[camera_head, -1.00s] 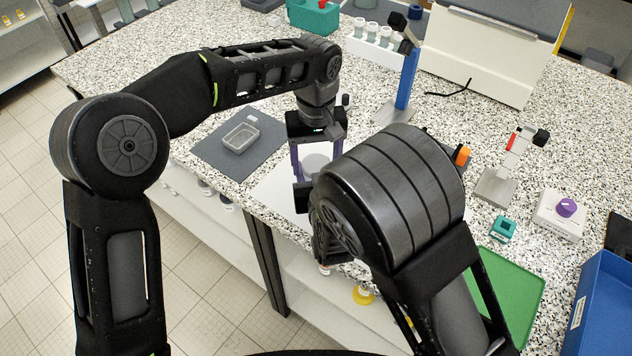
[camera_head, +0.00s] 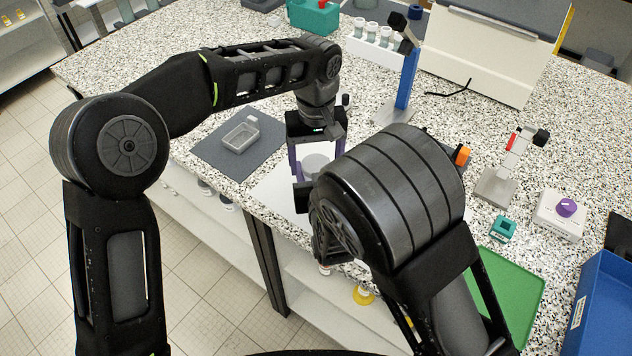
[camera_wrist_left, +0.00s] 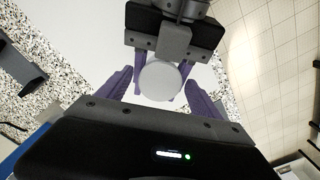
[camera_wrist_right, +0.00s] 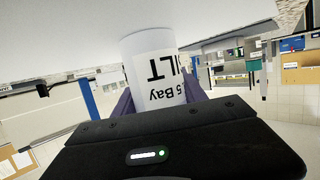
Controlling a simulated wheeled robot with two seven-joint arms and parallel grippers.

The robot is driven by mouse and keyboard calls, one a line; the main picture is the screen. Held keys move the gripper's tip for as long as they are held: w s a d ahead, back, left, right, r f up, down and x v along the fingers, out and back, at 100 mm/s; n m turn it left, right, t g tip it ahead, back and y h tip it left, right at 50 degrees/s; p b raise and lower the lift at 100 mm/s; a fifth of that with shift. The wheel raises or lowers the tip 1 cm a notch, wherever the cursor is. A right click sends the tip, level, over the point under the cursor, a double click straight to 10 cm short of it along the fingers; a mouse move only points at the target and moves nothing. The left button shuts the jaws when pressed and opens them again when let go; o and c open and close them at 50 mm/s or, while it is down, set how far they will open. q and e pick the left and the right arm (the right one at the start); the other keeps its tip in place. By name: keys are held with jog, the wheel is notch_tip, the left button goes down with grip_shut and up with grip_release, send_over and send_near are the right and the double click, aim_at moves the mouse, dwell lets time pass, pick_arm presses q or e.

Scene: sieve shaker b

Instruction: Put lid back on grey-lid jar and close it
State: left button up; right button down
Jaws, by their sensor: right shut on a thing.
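The jar (camera_wrist_right: 150,60) is a white cylinder with a printed label, upside down in the right wrist view. Its round light-grey top (camera_wrist_left: 160,80) shows from above in the left wrist view and partly in the head view (camera_head: 315,164). I cannot tell whether this top is the lid seated on the jar. My right gripper (camera_wrist_right: 157,98) is shut around the jar's body; in the head view my right arm mostly hides it. My left gripper (camera_head: 313,172) points down over the jar. Its purple fingers stand apart on either side of the round top, with gaps visible.
A white mat (camera_head: 270,190) lies under the jar near the table's front edge. A grey mat (camera_head: 208,152) with a small grey tray (camera_head: 231,146) is to the left. A blue stand (camera_head: 406,80) is behind; a green tray (camera_head: 515,290) and blue bin (camera_head: 600,300) are right.

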aim_at(316, 163)
pick_arm(q)
jog(key=shift+r, duration=2.25)
jog(key=shift+o, duration=0.5)
jog(key=o, duration=0.4)
pick_arm(e)
jog(key=c, duration=0.6)
grip_release()
jog(key=shift+o, duration=0.2)
pick_arm(q)
jog(key=shift+f, duration=0.2)
pick_arm(e)
jog(key=shift+s+r, duration=0.1)
jog(key=shift+s, duration=0.45)
pick_arm(q)
jog(key=shift+f+b, duration=0.1)
jog(key=shift+b, duration=0.2)
pick_arm(e)
jog(key=v, duration=0.6)
jog(key=shift+s+d+r, duration=0.1)
jog(key=shift+s+r, duration=0.05)
jog(key=shift+s, duration=0.15)
